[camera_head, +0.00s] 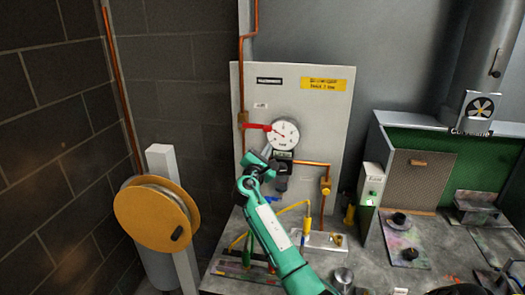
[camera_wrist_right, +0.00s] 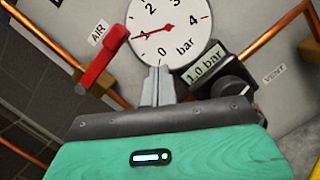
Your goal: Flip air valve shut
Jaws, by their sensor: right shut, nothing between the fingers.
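The red air valve lever (camera_head: 257,127) is on the upright copper pipe at the panel's left. It points right, crosswise to that pipe. In the right wrist view the red lever (camera_wrist_right: 98,66) is beside the "AIR" label (camera_wrist_right: 98,33), left of my fingers. My right gripper (camera_head: 268,150) is in front of the panel, just below the lever and the gauge. Its fingers (camera_wrist_right: 160,70) are shut and empty, with a visible gap to the lever in the wrist view. I cannot tell their distance from the panel. My left gripper is out of view.
The round gauge (camera_head: 284,134) is right of the lever, its needle near 1. A "1.0 bar" display (camera_wrist_right: 204,68) and dark knob (camera_wrist_right: 236,88) sit below it. A yellow hose reel (camera_head: 150,215) stands left. A spray booth (camera_head: 450,165) and cluttered bench are right.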

